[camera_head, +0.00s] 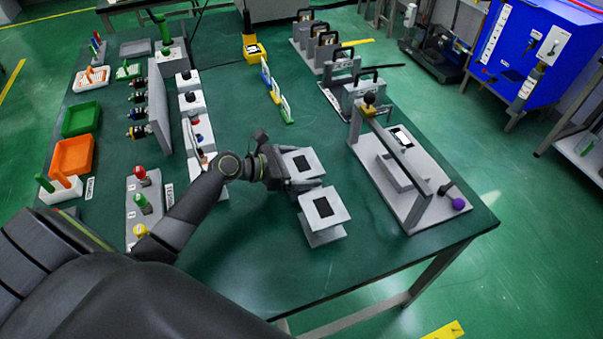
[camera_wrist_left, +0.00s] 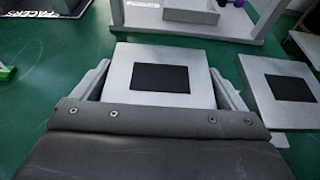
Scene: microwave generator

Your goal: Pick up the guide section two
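Two grey guide-like pieces with black square patches stand side by side on the green table. The farther one (camera_head: 301,158) is at my left gripper (camera_head: 285,172); the nearer one (camera_head: 325,205) stands just in front of it and is free. No label shows which one is section two. In the left wrist view, the fingers of my left gripper (camera_wrist_left: 160,92) lie along both sides of one grey piece (camera_wrist_left: 160,60). I cannot tell whether they press on it. The other piece (camera_wrist_left: 279,88) is to the right, outside the fingers. My right gripper is not in view.
A grey frame fixture (camera_head: 415,185) with a purple knob stands to the right. A grey panel (camera_head: 159,105), white blocks and a button box (camera_head: 144,205) stand to the left. The table's front right is clear.

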